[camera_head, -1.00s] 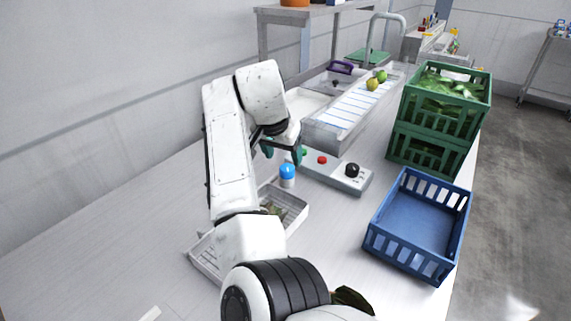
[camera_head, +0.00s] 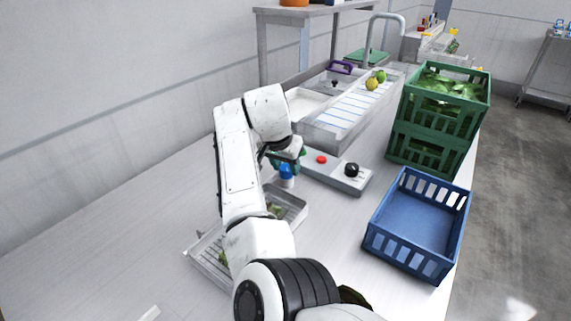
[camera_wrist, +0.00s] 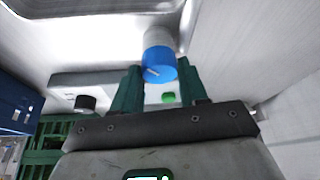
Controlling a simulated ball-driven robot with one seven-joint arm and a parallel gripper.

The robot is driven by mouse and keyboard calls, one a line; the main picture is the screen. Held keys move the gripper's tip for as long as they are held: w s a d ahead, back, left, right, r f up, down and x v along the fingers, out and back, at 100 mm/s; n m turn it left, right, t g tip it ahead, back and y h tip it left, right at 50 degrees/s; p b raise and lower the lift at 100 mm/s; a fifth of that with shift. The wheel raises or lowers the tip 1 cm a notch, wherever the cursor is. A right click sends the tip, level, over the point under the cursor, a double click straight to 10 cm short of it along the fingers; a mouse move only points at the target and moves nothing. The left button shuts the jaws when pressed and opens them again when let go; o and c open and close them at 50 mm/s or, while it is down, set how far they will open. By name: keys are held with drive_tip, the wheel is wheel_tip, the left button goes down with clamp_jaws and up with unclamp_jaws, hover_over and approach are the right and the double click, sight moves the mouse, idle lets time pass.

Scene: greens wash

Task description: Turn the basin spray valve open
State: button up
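A blue knob (camera_head: 286,171) with a pale line on its face tops a short white post on the bench; I take it for the spray valve. In the wrist view the blue knob (camera_wrist: 158,67) shows between the tips of my two green fingers. My gripper (camera_head: 286,160) is open, its fingers apart either side of the knob. I cannot tell whether a finger touches it. The arm hides part of the area in the head view.
A control box (camera_head: 337,174) with a red button (camera_head: 321,159), a green button (camera_wrist: 168,98) and a black knob (camera_head: 352,170) lies close by. A tray (camera_head: 293,208) with greens sits in front. A blue crate (camera_head: 408,252) and stacked green crates (camera_head: 428,152) stand to the right.

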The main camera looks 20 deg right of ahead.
drive_tip(key=c, duration=0.6)
drive_tip(key=shift+o, duration=0.2)
